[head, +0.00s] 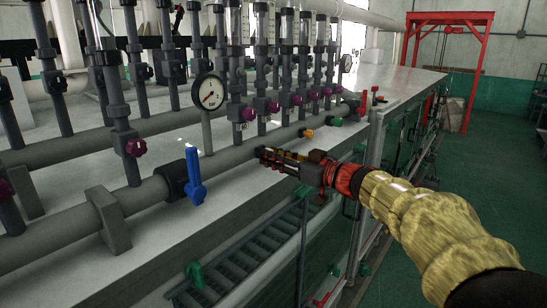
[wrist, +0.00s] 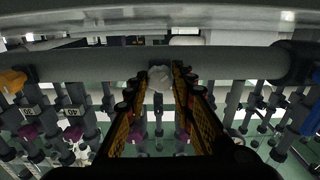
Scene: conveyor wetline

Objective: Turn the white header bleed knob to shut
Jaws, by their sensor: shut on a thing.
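The white header bleed knob (wrist: 160,77) shows in the wrist view, at the edge of the grey header pipe (wrist: 100,64). My gripper (wrist: 162,84) has one finger on each side of the knob and is shut on it. In the head view my gripper (head: 264,155) reaches in from the right to the side of the header pipe (head: 232,157). The white knob is hidden there behind the fingers. I cannot tell how far the knob is turned.
A blue lever valve (head: 194,178) stands left of my gripper on the same pipe. An orange knob (head: 307,133) and a green knob (head: 335,122) are to the right. A pressure gauge (head: 208,92) and several purple knobs (head: 135,147) stand nearby. The green floor (head: 490,185) at right is open.

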